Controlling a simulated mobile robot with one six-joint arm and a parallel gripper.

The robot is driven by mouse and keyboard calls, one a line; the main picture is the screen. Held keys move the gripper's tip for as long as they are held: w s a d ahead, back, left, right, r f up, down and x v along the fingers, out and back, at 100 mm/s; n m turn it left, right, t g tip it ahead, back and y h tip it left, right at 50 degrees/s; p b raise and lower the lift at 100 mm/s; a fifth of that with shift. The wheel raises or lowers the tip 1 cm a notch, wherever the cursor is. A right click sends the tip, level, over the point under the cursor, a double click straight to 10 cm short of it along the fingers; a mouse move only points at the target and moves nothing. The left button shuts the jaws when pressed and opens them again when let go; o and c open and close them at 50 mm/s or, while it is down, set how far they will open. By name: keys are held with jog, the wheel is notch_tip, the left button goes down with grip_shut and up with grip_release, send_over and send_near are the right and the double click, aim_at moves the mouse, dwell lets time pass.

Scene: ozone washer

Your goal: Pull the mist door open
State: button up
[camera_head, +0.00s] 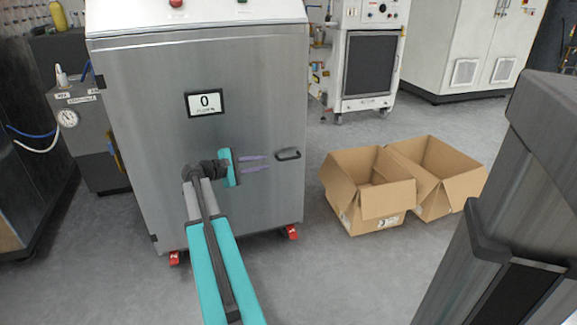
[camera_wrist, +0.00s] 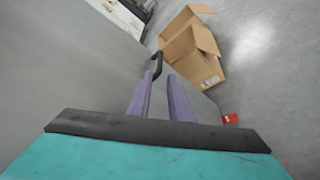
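The mist door appears to be the large flat grey metal front (camera_head: 150,120) of the cabinet, and it looks closed. A dark bar handle (camera_head: 288,154) sits near its right edge. My gripper (camera_head: 267,162), with two purple fingers, is just left of the handle, its fingers pointing toward it. The fingers are parted with nothing between them. In the wrist view the dark handle (camera_wrist: 154,66) lies just beyond the fingertips (camera_wrist: 161,80), nearer the left finger's line. I see no clear contact with the handle.
Open cardboard boxes (camera_head: 372,190) stand on the floor right of the cabinet. A display reading 0 (camera_head: 205,103) is on the front above my gripper. Red casters (camera_head: 291,232) are under the cabinet. A grey unit with a gauge (camera_head: 88,135) stands at left. Floor in front of the boxes is clear.

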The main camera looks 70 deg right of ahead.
aim_at(286, 159)
jog(key=shift+s+d, duration=0.1)
dwell(0.3)
jog(key=b+x, duration=0.5)
jog(key=x, duration=0.8)
jog(key=shift+s+d+f, duration=0.1)
jog(key=shift+d, duration=0.1)
grip_shut()
